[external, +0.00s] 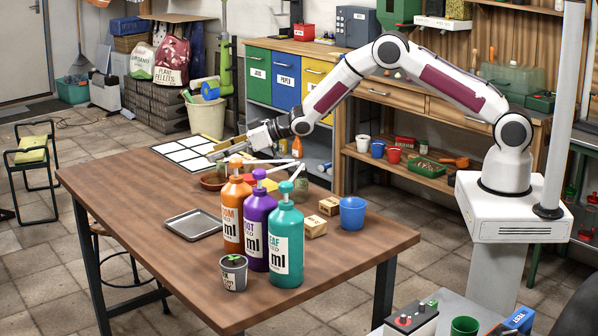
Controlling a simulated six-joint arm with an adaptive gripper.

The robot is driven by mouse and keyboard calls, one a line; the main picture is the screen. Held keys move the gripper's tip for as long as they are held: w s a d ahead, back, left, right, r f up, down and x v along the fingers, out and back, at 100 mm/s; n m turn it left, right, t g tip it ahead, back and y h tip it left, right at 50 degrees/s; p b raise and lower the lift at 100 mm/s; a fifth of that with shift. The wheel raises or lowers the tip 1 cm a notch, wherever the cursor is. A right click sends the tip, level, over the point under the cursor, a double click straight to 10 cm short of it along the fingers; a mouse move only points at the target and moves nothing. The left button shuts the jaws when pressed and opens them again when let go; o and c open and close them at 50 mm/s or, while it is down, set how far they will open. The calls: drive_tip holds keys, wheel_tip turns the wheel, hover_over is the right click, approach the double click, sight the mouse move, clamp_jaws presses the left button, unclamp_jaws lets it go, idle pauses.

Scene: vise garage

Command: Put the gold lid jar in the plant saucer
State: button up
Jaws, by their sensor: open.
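The plant saucer appears to be the low terracotta dish (212,182) on the far part of the table, partly hidden by the orange pump bottle. I cannot clearly make out the gold lid jar. A small greenish jar-like shape (301,181) shows behind the teal bottle, but its lid is not clear. My gripper (217,150) is open and reaches leftward above the far side of the table, over the area near the dish. Its fingertips are small here, and I see nothing held between them.
Tall orange (232,220), purple (257,236) and teal (286,247) pump bottles block the view of the table's middle. A grey tray (193,224), a small grey pot (233,275), wooden blocks (315,227) and a blue cup (352,213) stand around them. The table's near left is clear.

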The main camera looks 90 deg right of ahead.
drive_tip(key=v, duration=1)
drive_tip(key=shift+s, duration=0.15)
drive_tip(key=shift+r, duration=0.2)
idle(0.7)
drive_tip(key=s+a+r+g+h, duration=0.1)
drive_tip(key=s+a+r+g, duration=0.15)
drive_tip(key=s+r, duration=0.65)
drive_tip(key=s+a+r+g+h, duration=0.1)
drive_tip(key=s+a+r+g, duration=0.15)
drive_tip(key=s+r, duration=0.7)
drive_tip(key=s+a+g, duration=0.1)
drive_tip(key=s+a, duration=0.1)
drive_tip(key=s, duration=0.9)
drive_tip(key=s+a+f+g+y, duration=0.1)
drive_tip(key=s+a, duration=0.2)
drive_tip(key=s, duration=0.8)
drive_tip(key=s+a+f+g+y, duration=0.1)
drive_tip(key=s+a, duration=0.2)
drive_tip(key=s, duration=0.8)
drive_tip(key=shift+a+f, duration=0.2)
